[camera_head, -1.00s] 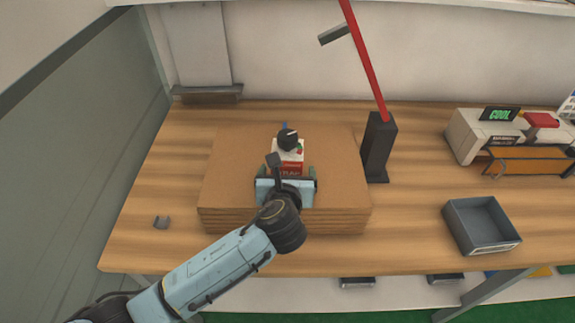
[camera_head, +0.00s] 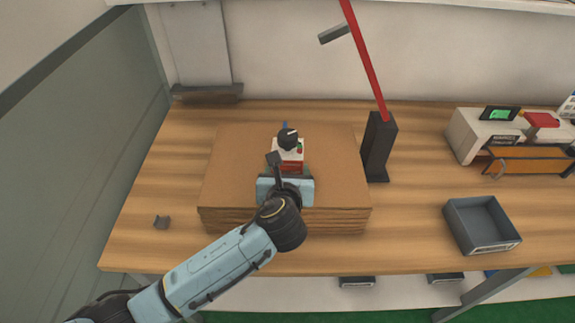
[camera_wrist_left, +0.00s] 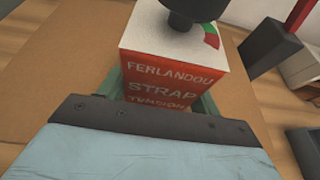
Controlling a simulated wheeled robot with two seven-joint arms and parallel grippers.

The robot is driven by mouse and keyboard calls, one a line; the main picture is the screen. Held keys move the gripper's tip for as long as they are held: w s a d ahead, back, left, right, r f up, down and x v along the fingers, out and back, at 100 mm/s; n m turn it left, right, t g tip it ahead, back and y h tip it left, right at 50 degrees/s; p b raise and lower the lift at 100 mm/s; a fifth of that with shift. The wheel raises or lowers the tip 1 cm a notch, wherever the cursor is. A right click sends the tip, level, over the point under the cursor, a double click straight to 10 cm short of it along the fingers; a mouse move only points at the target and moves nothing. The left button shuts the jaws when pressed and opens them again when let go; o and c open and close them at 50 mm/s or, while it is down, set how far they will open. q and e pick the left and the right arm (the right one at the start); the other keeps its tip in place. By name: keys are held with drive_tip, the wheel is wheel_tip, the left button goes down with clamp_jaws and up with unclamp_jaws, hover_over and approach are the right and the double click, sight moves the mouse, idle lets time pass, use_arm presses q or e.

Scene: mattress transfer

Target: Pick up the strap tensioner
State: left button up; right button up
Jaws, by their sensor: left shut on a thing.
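The strap tensioner (camera_head: 289,152) is a small box, white on top and red on its front, with a black knob above. It is upright at the middle of the cardboard stack (camera_head: 235,175). My left gripper (camera_head: 288,170) is shut on it from the near side. In the left wrist view the tensioner's red face (camera_wrist_left: 172,85) reads "FERLANDOU STRAP TENSION", and green fingertip parts show at both its sides. The gripper body hides its lower part, so I cannot tell whether it touches the cardboard. My right gripper is not in view.
A black post (camera_head: 377,150) with a red bar stands just right of the stack. A grey open bin (camera_head: 481,225) is at the table's right front. A white machine (camera_head: 482,132) stands at the back right.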

sight(288, 151)
use_arm(q)
wheel_tip(288, 151, up, 10)
drive_tip(key=shift+r+p, duration=0.2)
drive_tip(key=shift+p, duration=0.8)
drive_tip(key=shift+f, duration=0.7)
drive_tip(key=shift+f, duration=0.35)
drive_tip(key=shift+f+b, duration=0.4)
drive_tip(key=shift+f, duration=0.25)
drive_tip(key=shift+f, duration=0.4)
drive_tip(key=shift+f+b, duration=0.65)
drive_tip(key=shift+f, duration=1)
drive_tip(key=shift+f, duration=0.35)
drive_tip(key=shift+f+b, duration=0.45)
drive_tip(key=shift+f, duration=0.45)
drive_tip(key=shift+w, duration=0.1)
